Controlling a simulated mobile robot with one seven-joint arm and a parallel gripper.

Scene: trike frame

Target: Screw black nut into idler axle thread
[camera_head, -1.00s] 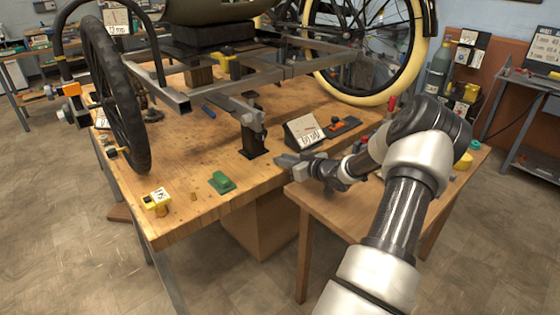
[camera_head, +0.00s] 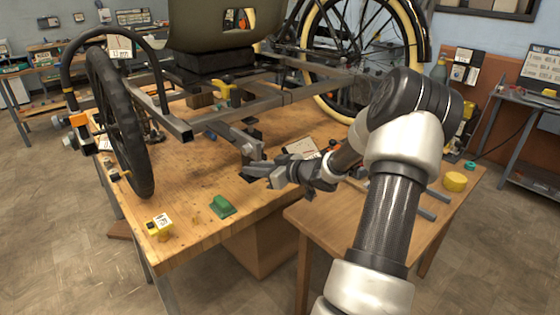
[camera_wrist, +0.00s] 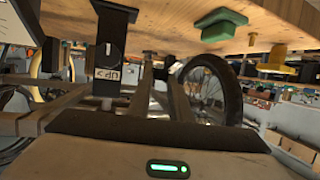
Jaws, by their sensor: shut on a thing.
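My gripper (camera_head: 256,174) is in front of the dark support post at the near end of the grey trike frame (camera_head: 290,97). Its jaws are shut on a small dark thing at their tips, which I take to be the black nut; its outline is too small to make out. A grey bracket (camera_head: 240,137) sits at the frame's near end, just above and behind the jaws. I cannot make out the idler axle thread. In the wrist view, upside down, the black post (camera_wrist: 112,50) with a label stands close. The jaw tips are not visible there.
A black wheel (camera_head: 120,125) stands at left. A lower side table (camera_head: 335,222) with a yellow tub (camera_head: 455,181) stands at right.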

